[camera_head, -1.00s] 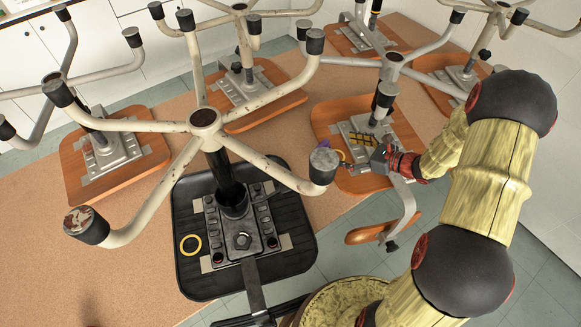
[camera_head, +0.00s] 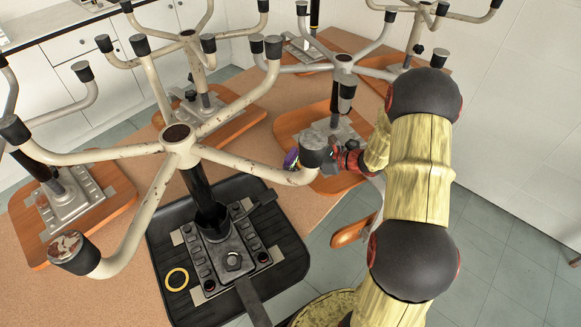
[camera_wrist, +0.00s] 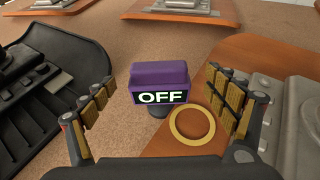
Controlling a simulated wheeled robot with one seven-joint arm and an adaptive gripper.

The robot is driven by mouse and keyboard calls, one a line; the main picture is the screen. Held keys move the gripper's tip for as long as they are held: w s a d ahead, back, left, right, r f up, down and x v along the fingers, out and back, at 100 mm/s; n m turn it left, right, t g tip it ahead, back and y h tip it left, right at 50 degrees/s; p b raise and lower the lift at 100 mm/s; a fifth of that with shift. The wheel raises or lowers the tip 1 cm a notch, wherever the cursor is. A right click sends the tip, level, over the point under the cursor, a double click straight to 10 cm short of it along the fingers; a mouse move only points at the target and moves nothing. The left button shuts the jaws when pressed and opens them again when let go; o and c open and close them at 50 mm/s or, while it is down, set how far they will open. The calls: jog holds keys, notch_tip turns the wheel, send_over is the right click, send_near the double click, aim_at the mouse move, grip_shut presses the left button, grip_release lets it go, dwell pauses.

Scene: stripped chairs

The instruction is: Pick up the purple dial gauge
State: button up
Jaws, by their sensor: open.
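The purple dial gauge (camera_wrist: 158,84) stands in the middle of the wrist view, a purple block on a dark stem with a display reading "OFF". In the head view, only a small purple part of it (camera_head: 290,159) shows beside a black chair-leg cap. My gripper (camera_wrist: 161,82) is open, with one finger to the left of the gauge and one to the right, both apart from it. In the head view, the cap hides my fingertips, and the red-and-dark wrist shows just right of it.
A yellow ring (camera_wrist: 176,135) lies on the orange seat board (camera_wrist: 240,50) near the gauge. Another yellow ring (camera_head: 167,283) lies on the black seat (camera_head: 290,265). Upturned chair bases with pale legs (camera_head: 100,155) stand close around my arm. Bare cork-coloured surface shows between seats.

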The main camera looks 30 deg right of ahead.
aim_at(292, 153)
jog(key=x, duration=0.2)
jog(key=shift+w+a+f, duration=0.15)
jog(key=shift+a+f, duration=0.05)
jog(key=shift+r, duration=0.1)
jog(key=c, duration=1.7)
jog(key=shift+r, duration=0.45)
jog(key=r, duration=0.1)
jog(key=r+p, duration=0.2)
jog(key=shift+s+d+r, duration=0.15)
jog(key=shift+s+r, duration=0.05)
jog(key=shift+s, duration=0.1)
jog(key=s+r+p, duration=0.1)
jog(key=s+r, duration=0.2)
jog(key=s, duration=0.1)
jog(key=s+d+r+p, duration=0.1)
jog(key=s+r+p, duration=0.1)
jog(key=s, duration=0.2)
jog(key=s+d+r+p, duration=0.1)
jog(key=s+r, duration=0.2)
jog(key=s, duration=0.2)
jog(key=shift+s+r, duration=0.15)
jog(key=shift+r, duration=0.2)
